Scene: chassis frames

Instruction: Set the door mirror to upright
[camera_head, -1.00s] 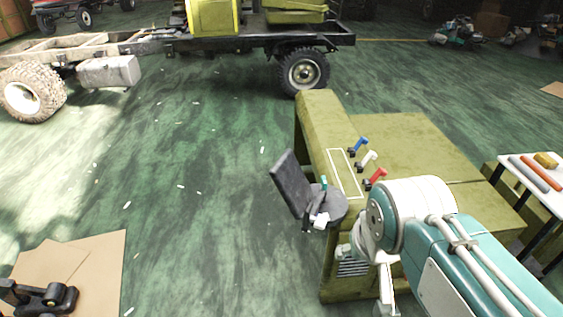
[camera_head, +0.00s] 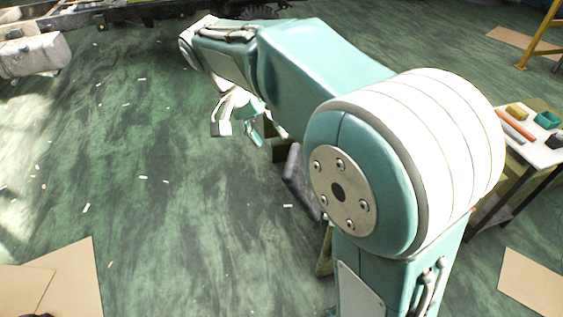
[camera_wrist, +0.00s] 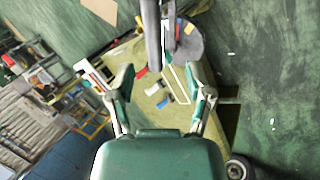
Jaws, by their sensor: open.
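The door mirror (camera_head: 298,180) is a dark grey panel on a round base, largely hidden behind my arm in the head view. In the wrist view the mirror (camera_wrist: 153,40) shows nearly edge-on as a dark bar, with its round grey base (camera_wrist: 190,48) to its right. My gripper (camera_head: 250,130) is open, above and left of the mirror in the head view. In the wrist view my gripper (camera_wrist: 162,78) has its two fingers spread, with the bar's lower end between them in the picture. I cannot tell whether they touch it.
The olive cabinet (camera_wrist: 128,56) carries red (camera_wrist: 141,72), white (camera_wrist: 152,89) and blue (camera_wrist: 162,103) levers beside the mirror base. A white table (camera_head: 537,152) with small items stands at the right. A vehicle chassis is at the far left.

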